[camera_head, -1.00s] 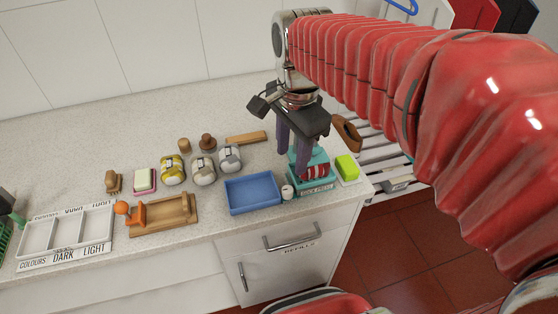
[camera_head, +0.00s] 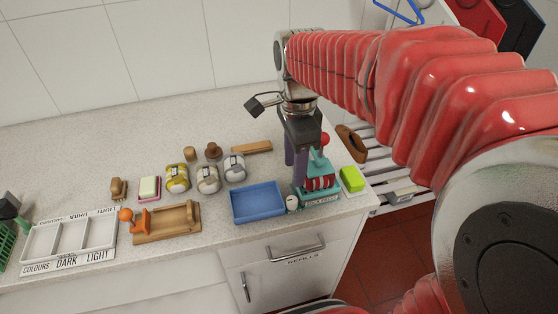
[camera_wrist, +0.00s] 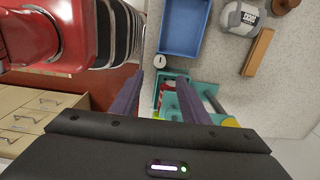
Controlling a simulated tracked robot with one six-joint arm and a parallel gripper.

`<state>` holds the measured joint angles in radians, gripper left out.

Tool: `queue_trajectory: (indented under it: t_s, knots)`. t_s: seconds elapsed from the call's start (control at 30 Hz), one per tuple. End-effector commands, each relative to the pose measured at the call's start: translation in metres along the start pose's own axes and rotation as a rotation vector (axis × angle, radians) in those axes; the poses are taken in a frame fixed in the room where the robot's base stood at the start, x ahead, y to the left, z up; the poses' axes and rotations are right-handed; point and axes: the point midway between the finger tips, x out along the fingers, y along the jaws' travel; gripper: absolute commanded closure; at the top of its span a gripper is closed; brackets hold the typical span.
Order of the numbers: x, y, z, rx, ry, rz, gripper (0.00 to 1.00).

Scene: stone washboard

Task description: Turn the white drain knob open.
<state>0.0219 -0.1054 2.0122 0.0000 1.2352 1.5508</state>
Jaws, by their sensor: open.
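A small white knob (camera_head: 292,203) sits at the counter's front edge, between the blue tray (camera_head: 257,201) and the teal press (camera_head: 319,184). I take it to be the drain knob. In the wrist view the knob (camera_wrist: 159,63) shows a dark mark on its top and lies just beyond the fingertips, roughly between them. My gripper (camera_head: 296,172) is open, its purple fingers pointing down above and behind the knob, beside the press. In the wrist view my gripper (camera_wrist: 159,77) has its fingers spread with nothing held; the teal press (camera_wrist: 173,90) shows partly between them.
A green sponge (camera_head: 352,179) lies right of the press, and a red ball (camera_head: 325,139) stands up behind it. Several grey-and-yellow bundles, a wooden board (camera_head: 167,223) and a white sorting tray (camera_head: 70,241) lie left. The cabinet handle (camera_head: 295,249) is below the counter edge.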

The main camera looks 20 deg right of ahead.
Motion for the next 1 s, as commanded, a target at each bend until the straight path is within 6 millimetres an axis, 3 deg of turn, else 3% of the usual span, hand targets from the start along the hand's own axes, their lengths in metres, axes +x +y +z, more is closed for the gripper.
queue_trajectory:
  t_s: [0.6,0.8,1.0]
  knots:
    - [0.095,0.001,0.000,0.000,0.000,0.003,0.58]
    - [0.113,0.000,0.000,-0.001,0.000,0.001,0.58]
    - [0.117,0.000,0.000,-0.001,0.000,-0.001,0.58]
